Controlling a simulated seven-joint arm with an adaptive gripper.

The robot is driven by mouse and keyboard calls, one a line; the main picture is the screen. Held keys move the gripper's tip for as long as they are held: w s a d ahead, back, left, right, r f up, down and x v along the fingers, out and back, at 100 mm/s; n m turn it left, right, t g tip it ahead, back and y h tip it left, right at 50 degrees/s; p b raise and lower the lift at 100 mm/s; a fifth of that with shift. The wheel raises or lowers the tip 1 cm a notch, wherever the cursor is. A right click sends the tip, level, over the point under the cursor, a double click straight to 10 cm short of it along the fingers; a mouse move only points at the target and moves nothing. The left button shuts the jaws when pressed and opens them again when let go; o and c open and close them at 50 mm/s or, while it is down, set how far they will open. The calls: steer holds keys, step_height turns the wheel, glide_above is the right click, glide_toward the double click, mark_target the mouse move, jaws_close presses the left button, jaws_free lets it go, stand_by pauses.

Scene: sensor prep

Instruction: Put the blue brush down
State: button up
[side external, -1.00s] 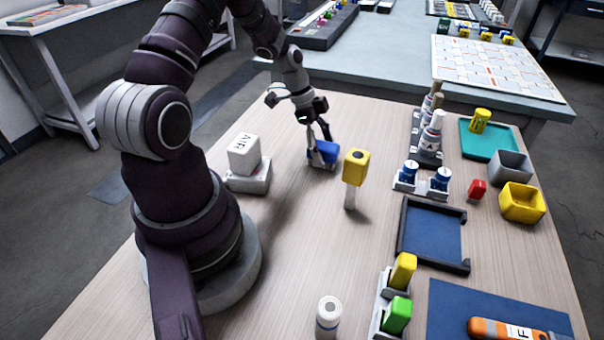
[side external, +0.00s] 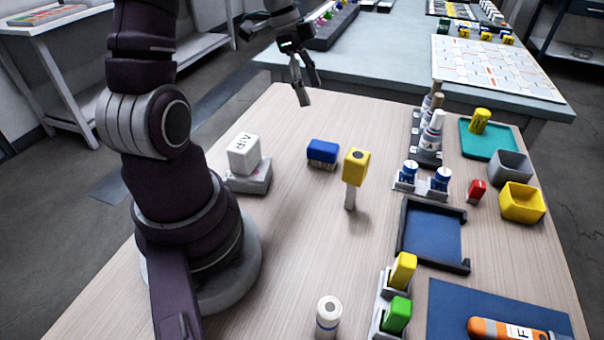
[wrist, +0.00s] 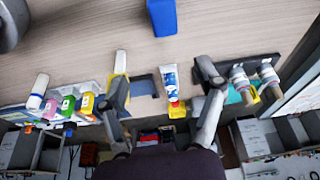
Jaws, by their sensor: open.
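The blue brush (side external: 322,152) rests on the wooden table, bristles down, left of the yellow block on a white post. In the wrist view the blue brush (wrist: 162,16) shows at the top edge, partly cut off. My gripper (side external: 304,90) is open and empty, raised above the far edge of the table, clear of the brush. In the wrist view my gripper's fingers (wrist: 165,85) are spread wide apart with nothing held between them.
A white block on a grey base (side external: 249,178) stands left of the brush. The yellow block on a post (side external: 356,167) stands close on its right. A blue tray with dark rails (side external: 432,235) lies farther right. The table in front of the brush is clear.

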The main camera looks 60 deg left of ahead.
steer(key=s+d+r+n+t+y, duration=0.1)
steer(key=s+d+r+n, duration=0.2)
steer(key=d, duration=0.4)
steer(key=s+d+r+n+t+y, duration=0.1)
steer(key=s+d+r+n, duration=0.2)
steer(key=d, duration=0.4)
steer(key=shift+s+n+t+y, duration=0.3)
steer(key=shift+s+n, duration=0.5)
steer(key=shift+n, duration=0.3)
